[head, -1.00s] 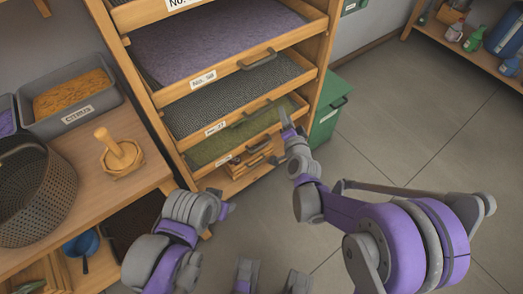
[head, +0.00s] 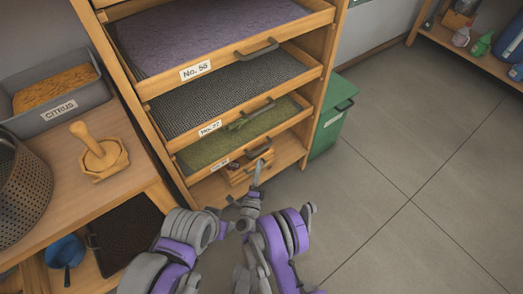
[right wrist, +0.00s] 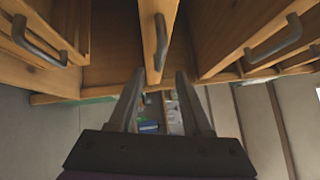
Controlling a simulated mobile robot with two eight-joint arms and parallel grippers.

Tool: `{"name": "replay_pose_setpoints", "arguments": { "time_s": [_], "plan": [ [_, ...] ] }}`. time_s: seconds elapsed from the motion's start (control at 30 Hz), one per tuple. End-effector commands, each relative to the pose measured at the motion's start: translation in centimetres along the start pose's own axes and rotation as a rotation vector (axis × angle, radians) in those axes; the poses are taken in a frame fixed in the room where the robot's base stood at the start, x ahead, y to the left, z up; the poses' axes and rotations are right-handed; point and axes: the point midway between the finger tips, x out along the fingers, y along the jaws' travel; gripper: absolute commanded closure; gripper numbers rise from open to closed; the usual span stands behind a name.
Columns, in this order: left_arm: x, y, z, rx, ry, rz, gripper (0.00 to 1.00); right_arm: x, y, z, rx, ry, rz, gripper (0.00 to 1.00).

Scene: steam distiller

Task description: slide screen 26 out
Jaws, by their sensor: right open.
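A wooden rack holds several labelled screens. The lowest full one has a green mesh (head: 235,138), a grey handle (head: 259,151) and a label (head: 219,165) too small to read; I cannot confirm it is screen 26. Above it is the dark mesh screen labelled No. 27 (head: 235,88). My right gripper (head: 257,175) is just below and in front of the lowest handle. In the right wrist view its open fingers (right wrist: 160,95) point at a wooden rail with a grey handle (right wrist: 161,42), which lies ahead between them, apart from them. My left gripper does not show clearly.
A purple-filled screen (head: 200,30) is higher in the rack. Small wooden pieces (head: 240,177) lie on its bottom shelf. A green bin (head: 328,118) stands right of the rack. Floor at right is clear.

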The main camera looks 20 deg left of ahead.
Motion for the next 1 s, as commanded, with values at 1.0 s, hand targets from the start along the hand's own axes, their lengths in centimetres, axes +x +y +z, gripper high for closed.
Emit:
{"name": "replay_pose_setpoints", "arguments": {
  "time_s": [1.0],
  "plan": [
    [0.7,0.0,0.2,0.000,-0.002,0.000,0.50,8.4,0.0,0.0,-0.002,-0.001,0.001,0.80]
  ]
}}
